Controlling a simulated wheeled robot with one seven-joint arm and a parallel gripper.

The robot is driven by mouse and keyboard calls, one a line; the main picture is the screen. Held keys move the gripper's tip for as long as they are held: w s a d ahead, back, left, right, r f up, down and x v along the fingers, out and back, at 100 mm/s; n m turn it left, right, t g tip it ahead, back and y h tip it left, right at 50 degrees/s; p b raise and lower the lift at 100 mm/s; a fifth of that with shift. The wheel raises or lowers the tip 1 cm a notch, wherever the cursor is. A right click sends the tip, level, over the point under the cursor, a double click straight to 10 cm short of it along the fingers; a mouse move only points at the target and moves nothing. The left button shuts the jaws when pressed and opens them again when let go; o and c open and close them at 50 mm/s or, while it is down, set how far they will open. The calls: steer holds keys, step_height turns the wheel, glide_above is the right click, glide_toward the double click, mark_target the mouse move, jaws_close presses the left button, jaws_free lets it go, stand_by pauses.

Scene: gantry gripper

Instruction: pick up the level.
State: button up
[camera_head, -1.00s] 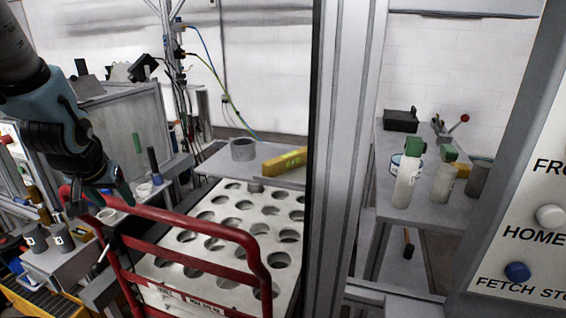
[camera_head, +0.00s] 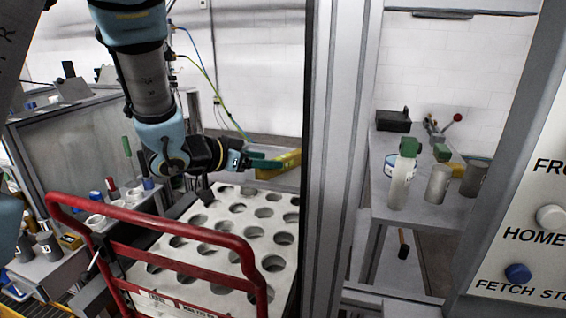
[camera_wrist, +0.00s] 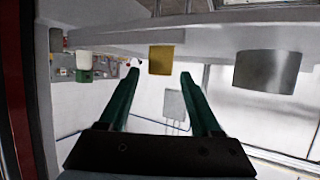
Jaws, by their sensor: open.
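The level is a yellow bar (camera_head: 291,161) on the grey table behind the holed white rack, just left of the metal post. My gripper (camera_head: 268,162) is level with its left part and hides some of it in the head view. In the wrist view the end of the level (camera_wrist: 161,59) shows as a yellow block ahead, centred between the two green fingertips. My gripper (camera_wrist: 160,75) is open there, with nothing visible held. Whether the fingers touch the level cannot be told.
The white holed rack (camera_head: 222,225) and a red cart handle (camera_head: 160,216) lie in front. A tall metal post (camera_head: 338,150) stands close to the right. Bottles (camera_head: 402,185) stand on the right table.

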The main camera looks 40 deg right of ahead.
mark_target(283, 157)
steer(key=shift+r+p+x, duration=0.2)
steer(key=shift+p+x, duration=1)
steer(key=shift+x, duration=2.05)
steer(key=shift+s, duration=0.15)
jaws_close()
